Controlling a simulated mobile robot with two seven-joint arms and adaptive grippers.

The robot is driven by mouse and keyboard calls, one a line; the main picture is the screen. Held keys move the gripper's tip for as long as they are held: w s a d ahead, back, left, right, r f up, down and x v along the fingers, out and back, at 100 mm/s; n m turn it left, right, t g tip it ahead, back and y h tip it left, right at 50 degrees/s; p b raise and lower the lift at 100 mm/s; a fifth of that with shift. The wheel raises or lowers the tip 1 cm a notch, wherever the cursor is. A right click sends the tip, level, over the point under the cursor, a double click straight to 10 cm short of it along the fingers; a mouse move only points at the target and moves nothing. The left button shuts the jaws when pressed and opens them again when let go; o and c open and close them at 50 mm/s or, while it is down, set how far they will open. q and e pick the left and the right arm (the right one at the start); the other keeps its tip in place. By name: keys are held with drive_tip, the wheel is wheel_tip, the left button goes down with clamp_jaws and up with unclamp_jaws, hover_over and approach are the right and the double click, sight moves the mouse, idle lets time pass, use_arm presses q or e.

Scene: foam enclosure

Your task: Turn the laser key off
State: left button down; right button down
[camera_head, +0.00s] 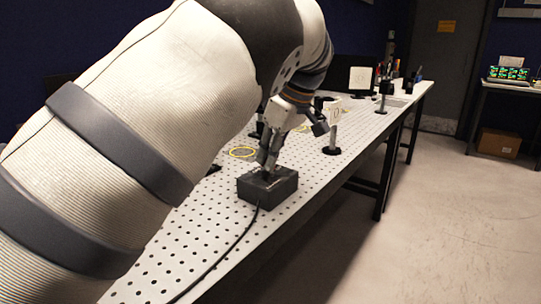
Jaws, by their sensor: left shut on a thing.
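A dark grey box (268,191) sits on the perforated white table (222,232), with a black cable running from its front toward the near edge. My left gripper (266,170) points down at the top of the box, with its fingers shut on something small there. That is where the laser key would be, but the fingers hide it, so I cannot tell which way it is turned. My left arm fills the left side of the picture. My right gripper does not show.
Optical posts, one with a dark round base (331,142), stand behind the box. A yellow ring (242,152) lies to its left. A white square panel (360,79) stands farther back. The floor (440,220) to the right is clear. A cardboard box (498,142) sits under a far table.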

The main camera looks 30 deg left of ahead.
use_arm(q)
drive_tip(key=c, duration=1.7)
unclamp_jaws()
drive_tip(key=v, duration=1.2)
drive_tip(key=shift+a, duration=0.1)
